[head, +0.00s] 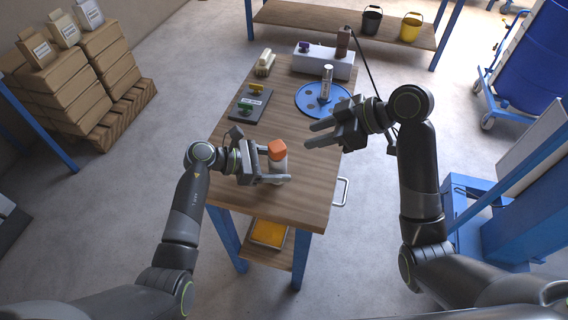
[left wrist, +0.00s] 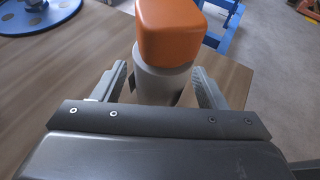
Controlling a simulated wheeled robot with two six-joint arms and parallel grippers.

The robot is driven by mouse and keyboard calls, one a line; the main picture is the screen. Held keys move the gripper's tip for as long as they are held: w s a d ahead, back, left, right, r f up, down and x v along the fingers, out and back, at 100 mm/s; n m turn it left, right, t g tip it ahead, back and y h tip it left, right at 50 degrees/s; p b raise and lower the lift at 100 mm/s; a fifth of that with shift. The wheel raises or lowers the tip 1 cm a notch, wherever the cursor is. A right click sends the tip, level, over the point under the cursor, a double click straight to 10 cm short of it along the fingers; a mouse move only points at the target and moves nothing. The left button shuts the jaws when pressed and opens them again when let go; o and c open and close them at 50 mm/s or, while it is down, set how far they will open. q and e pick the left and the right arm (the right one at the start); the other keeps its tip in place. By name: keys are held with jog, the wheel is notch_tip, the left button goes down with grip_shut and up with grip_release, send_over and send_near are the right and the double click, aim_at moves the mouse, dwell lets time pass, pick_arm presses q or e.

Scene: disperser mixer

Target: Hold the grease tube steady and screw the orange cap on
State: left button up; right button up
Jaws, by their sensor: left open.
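The grease tube (head: 280,166) is a pale grey cylinder standing upright near the front of the wooden table. The orange cap (head: 278,146) sits on its top; I cannot tell whether it is threaded on. My left gripper (head: 276,166) is open, with its fingers around the tube's body below the cap. In the left wrist view the tube (left wrist: 159,85) stands between the two fingers, with gaps visible, and the cap (left wrist: 170,32) rises above them. My right gripper (head: 309,136) is open and empty, to the right of the cap and apart from it.
A dark plate (head: 240,104) with yellow and green handled pieces lies at left. Bare tabletop (head: 310,200) lies in front.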

pick_arm(q)
jog(key=shift+x, duration=1.15)
jog(key=c, duration=1.1)
jog(key=o, duration=0.3)
jog(key=shift+c, duration=1.3)
pick_arm(e)
jog(key=s+d+r, duration=0.1)
jog(key=d+r, duration=0.3)
jog(key=r, duration=0.4)
jog(key=shift+s+d+r, duration=0.2)
jog(key=shift+r, duration=0.2)
